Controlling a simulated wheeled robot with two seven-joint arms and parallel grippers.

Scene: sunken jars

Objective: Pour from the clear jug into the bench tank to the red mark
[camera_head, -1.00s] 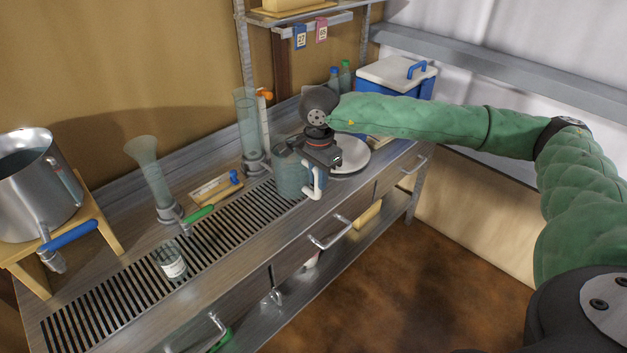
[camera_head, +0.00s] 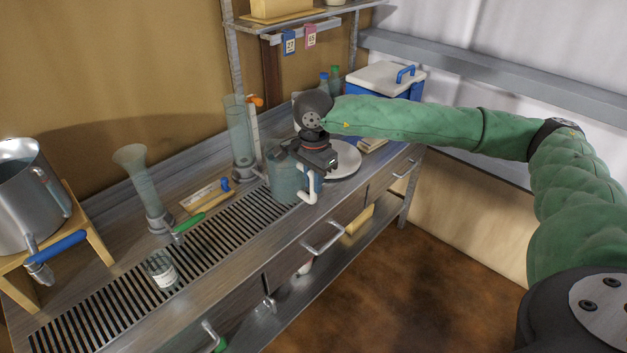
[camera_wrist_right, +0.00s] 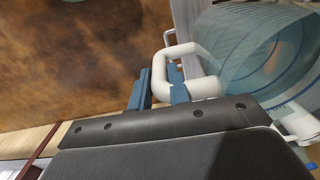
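The clear jug (camera_head: 284,180), bluish see-through with a white handle (camera_head: 308,188), stands upright on the slatted drain of the bench. My right gripper (camera_head: 316,172) is at the handle. In the right wrist view its two blue fingers (camera_wrist_right: 160,88) lie either side of the white handle (camera_wrist_right: 158,72), with no clear gap, and appear shut on it. The jug's body (camera_wrist_right: 262,50) is to the right there. The bench tank appears to be the steel vessel (camera_head: 22,205) with a side tube and blue-levered tap, on a wooden stand at left. I cannot make out a red mark. My left gripper is out of view.
A white plate (camera_head: 345,160) lies behind the gripper. A blue cooler (camera_head: 385,82) is at the back.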

